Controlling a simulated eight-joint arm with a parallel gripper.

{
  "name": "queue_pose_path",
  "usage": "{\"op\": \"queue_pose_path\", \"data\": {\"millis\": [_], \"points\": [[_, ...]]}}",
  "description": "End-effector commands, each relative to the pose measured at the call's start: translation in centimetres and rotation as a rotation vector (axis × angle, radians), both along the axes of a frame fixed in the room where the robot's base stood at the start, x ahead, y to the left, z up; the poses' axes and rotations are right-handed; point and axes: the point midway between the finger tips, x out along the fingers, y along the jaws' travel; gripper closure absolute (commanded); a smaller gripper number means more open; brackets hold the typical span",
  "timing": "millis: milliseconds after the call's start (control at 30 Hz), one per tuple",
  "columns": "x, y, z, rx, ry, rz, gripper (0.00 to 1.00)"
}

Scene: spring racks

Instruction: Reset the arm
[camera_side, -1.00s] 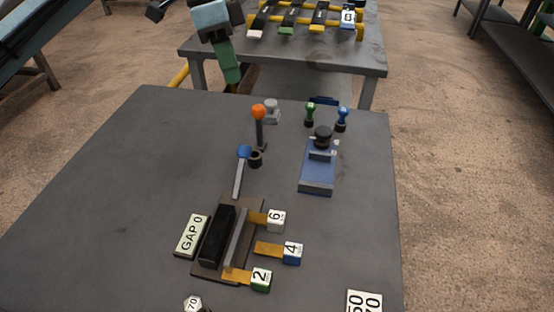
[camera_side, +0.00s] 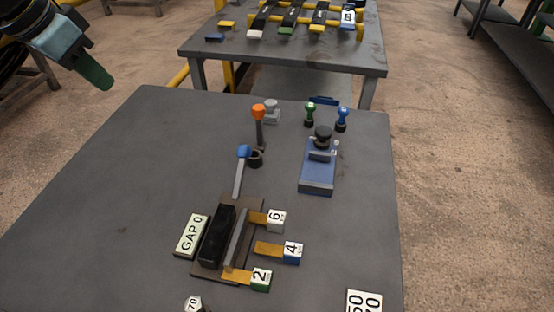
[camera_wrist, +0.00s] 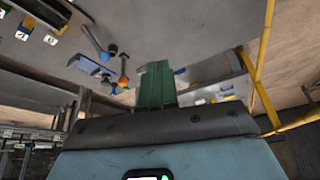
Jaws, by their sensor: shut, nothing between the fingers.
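My gripper (camera_side: 97,78) is at the upper left of the side view, above the floor just beyond the table's far left edge. Its green fingers are shut with nothing between them. In the wrist view my gripper (camera_wrist: 155,66) shows its green fingers together, pointing toward the tables. It touches no object. No other object is named by the task.
The near table (camera_side: 110,200) holds a "GAP 0" fixture (camera_side: 218,238) with numbered tabs, a blue-knobbed lever (camera_side: 240,172), an orange-knobbed lever (camera_side: 259,125) and a blue block device (camera_side: 318,175). A far table (camera_side: 290,55) bears a yellow rack. The near table's left side is clear.

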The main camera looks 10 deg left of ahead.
Motion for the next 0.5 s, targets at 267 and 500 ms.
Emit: {"op": "queue_pose_path", "data": {"millis": [267,500], "points": [[-6.0,4.4,-4.6,-0.026,-0.108,0.226,1.0],[-9.3,6.4,-8.2,-0.049,-0.18,0.355,1.0]]}}
